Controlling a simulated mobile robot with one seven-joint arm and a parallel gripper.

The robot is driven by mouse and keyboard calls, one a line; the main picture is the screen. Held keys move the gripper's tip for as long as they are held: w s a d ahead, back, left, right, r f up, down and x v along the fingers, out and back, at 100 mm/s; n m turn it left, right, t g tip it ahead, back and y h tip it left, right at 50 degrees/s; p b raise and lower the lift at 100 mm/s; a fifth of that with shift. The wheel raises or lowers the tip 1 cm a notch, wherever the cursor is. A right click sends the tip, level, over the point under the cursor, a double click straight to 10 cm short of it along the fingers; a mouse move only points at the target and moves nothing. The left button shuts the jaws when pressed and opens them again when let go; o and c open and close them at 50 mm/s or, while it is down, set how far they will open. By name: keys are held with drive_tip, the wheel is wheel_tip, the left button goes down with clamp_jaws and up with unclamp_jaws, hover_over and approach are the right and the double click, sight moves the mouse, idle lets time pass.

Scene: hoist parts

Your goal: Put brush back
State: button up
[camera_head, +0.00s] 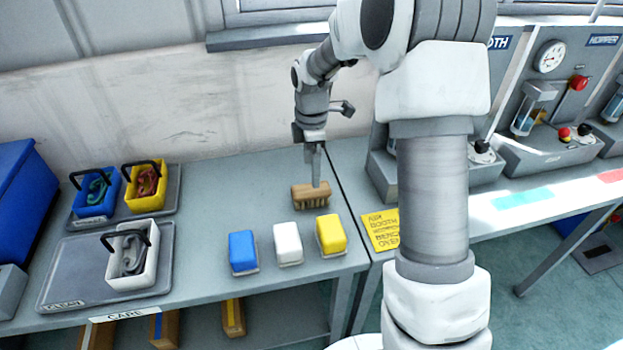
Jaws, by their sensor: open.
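The brush (309,196) has a wooden body with bristles facing down and is on or just above the grey bench (200,193), near its right end. My gripper (316,184) is directly over the brush, pointing down, with its fingers at the brush's top. The jaws are open. Whether the fingers straddle the brush or only reach its upper face cannot be told from this angle.
Blue (242,252), white (287,243) and yellow (330,234) blocks stand in front of the brush. Handled bins, blue (95,208), yellow (150,201) and white (120,274), sit on trays at left. A yellow sign (381,230) lies right. Bench space left of the brush is clear.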

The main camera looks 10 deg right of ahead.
drive_tip(key=s+r+m+t, duration=0.3)
drive_tip(key=s+r+m, duration=0.5)
drive_tip(key=s+r, duration=0.6)
drive_tip(key=s+r+m+t, duration=0.2)
drive_tip(key=s+r+m, duration=0.2)
drive_tip(key=s+m, duration=0.6)
drive_tip(key=s, duration=0.3)
drive_tip(key=shift+t, duration=0.3)
wheel_tip(320, 180, up, 4)
drive_tip(key=p, duration=0.3)
drive_tip(key=shift+f+p, duration=0.2)
drive_tip(key=shift+p, duration=0.15)
drive_tip(key=shift+f, duration=0.15)
drive_tip(key=shift+c, duration=0.6)
drive_tip(key=c, duration=0.5)
drive_tip(key=shift+d, duration=0.1)
drive_tip(key=shift+c, duration=0.3)
